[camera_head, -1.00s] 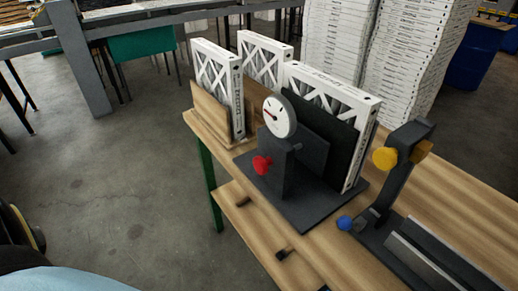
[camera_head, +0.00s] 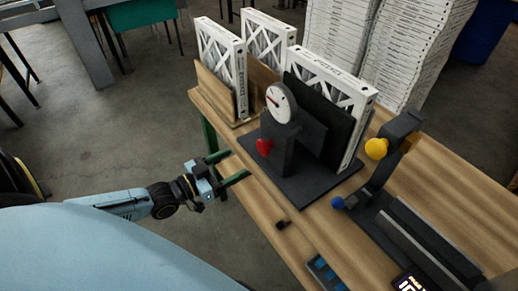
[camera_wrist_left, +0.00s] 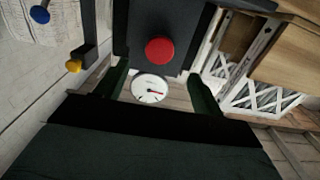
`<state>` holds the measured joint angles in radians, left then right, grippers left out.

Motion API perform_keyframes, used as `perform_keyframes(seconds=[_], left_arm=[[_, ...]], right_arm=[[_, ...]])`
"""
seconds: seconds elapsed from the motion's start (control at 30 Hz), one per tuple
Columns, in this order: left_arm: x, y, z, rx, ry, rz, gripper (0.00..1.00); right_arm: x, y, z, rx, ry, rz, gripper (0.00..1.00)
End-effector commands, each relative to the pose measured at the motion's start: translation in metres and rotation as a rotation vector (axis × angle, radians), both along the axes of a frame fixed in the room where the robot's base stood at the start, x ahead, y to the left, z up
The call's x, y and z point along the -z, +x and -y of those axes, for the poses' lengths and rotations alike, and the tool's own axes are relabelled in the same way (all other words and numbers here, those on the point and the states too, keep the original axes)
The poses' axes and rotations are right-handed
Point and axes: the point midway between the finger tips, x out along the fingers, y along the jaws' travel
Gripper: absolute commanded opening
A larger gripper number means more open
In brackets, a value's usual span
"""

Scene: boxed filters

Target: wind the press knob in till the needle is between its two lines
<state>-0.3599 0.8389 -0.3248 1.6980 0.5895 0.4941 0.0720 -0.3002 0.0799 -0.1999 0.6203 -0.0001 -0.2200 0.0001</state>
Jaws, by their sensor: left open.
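The red press knob (camera_head: 264,147) sits on the front of the dark grey press (camera_head: 284,160), below a round white dial (camera_head: 281,103) with a red needle. In the left wrist view the knob (camera_wrist_left: 159,50) and dial (camera_wrist_left: 150,88) show between my fingers. The dial's two lines are too small to make out. A white boxed filter (camera_head: 352,75) stands in the press behind a dark plate. My left gripper (camera_head: 240,164) is open and empty, left of the knob and apart from it, by the table's front edge. My right gripper is out of view.
A wooden rack (camera_head: 212,88) with upright filters stands left of the press. A dark stand with a yellow knob (camera_head: 376,148) and blue knob (camera_head: 338,203) is on the right. A small dark piece (camera_head: 284,223) and a blue tray (camera_head: 326,272) lie at the table's front.

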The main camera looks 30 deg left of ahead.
Motion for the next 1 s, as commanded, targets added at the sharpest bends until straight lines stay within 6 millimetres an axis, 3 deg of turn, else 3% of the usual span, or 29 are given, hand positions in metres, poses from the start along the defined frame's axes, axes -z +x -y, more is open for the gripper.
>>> perform_keyframes(seconds=[0.3, 0.5, 1.0], left_arm=[[-0.001, 0.053, 0.022, -0.001, 0.000, 0.003, 0.68], [-0.001, 0.077, 0.032, -0.001, 0.000, 0.002, 0.68], [0.000, 0.088, 0.037, 0.000, 0.001, -0.001, 0.67]], right_arm=[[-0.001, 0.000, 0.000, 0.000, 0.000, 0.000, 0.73], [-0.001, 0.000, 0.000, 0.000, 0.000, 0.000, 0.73], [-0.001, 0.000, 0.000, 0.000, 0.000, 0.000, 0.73]])
